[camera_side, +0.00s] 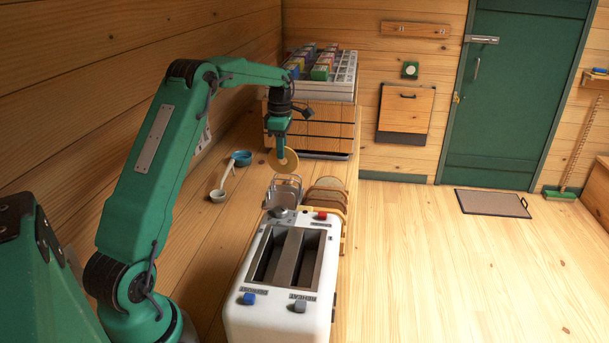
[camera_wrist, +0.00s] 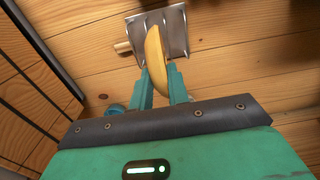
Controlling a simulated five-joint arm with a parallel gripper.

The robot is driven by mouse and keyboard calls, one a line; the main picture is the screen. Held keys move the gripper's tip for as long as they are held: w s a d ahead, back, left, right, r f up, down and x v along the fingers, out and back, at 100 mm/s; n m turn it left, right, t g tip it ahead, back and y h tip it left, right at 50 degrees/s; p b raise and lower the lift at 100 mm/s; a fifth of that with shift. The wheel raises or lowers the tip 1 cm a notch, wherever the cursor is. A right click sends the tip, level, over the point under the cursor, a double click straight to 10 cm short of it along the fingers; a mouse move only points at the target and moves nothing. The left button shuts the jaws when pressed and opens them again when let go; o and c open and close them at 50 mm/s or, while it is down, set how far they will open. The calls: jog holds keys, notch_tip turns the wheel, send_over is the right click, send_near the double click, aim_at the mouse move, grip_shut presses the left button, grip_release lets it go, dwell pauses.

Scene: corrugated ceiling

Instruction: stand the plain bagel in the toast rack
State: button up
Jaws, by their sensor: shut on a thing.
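The plain bagel (camera_side: 290,164) is a tan ring, held upright by my gripper (camera_side: 281,153) above the counter, past the toaster. In the wrist view the bagel (camera_wrist: 156,52) shows edge-on between the two teal fingers of my gripper (camera_wrist: 160,86), which are shut on it. A metal rack with arched dividers (camera_side: 283,187), which looks like the toast rack, stands just below the bagel and behind the toaster. In the wrist view, a metal piece (camera_wrist: 176,28) lies beyond the bagel, partly hidden by it. The bagel appears above the rack; the exact gap is unclear.
A white toaster (camera_side: 240,310) stands in front of the rack. Bread slices in a wooden holder (camera_side: 328,195) stand to its right. Drawers (camera_side: 312,128) with a white tray (camera_side: 325,90) stand behind.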

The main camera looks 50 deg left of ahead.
aim_at(283, 173)
jog(key=shift+f, duration=3.95)
jog(key=o, duration=0.9)
jog(key=shift+r, duration=0.1)
jog(key=shift+r, duration=3.8)
jog(key=shift+r, duration=3.95)
